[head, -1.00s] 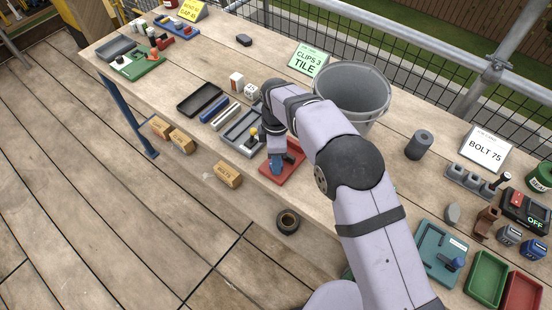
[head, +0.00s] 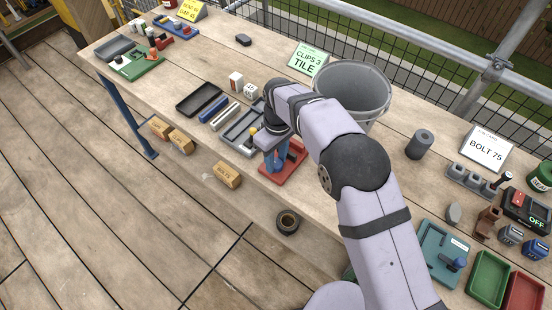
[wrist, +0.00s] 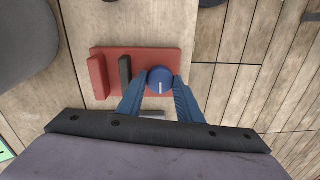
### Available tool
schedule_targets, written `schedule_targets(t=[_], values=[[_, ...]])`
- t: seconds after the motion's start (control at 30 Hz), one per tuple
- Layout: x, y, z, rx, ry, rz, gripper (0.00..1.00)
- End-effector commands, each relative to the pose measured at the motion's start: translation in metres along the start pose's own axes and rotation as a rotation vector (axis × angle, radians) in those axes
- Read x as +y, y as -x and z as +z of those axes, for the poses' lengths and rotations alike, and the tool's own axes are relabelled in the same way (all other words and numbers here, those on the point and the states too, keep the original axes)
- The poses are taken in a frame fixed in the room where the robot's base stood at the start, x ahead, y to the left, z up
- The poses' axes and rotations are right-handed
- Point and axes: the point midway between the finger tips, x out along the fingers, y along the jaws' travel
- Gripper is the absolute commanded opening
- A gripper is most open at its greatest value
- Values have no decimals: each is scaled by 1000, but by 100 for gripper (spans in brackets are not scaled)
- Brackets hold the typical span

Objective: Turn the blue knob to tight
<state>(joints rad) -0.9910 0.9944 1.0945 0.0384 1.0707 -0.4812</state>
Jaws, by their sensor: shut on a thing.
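The blue knob (wrist: 160,76) is round with a pale line on its top and sits at the right part of a red base plate (wrist: 115,66). In the wrist view my gripper (wrist: 161,82) has its two blue fingers on either side of the knob, shut on it. The pale line runs up and down in that view. In the head view the red plate (head: 291,163) lies near the bench's front edge, with my gripper (head: 270,165) over its left side. The knob is hidden there by the fingers. I see no readable tight mark.
A dark upright block (wrist: 125,70) and a red block (wrist: 97,76) stand beside the knob on the plate. A grey bucket (head: 352,92) stands behind. A grey tray (head: 240,135) is to the left.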

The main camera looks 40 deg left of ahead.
Motion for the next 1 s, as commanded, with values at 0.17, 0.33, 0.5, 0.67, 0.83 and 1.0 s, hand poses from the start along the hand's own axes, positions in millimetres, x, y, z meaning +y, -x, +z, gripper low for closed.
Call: schedule_targets(t=[0.17, 0.33, 0.5, 0.67, 0.83, 1.0], values=[[0, 2, 0, 7, -111, 1, 10], [0, 2, 0, 10, -178, 1, 10], [0, 2, 0, 11, -211, 1, 10], [0, 2, 0, 11, -218, 1, 10], [0, 2, -1, 12, -217, 1, 10], [0, 2, -1, 12, -216, 1, 40]])
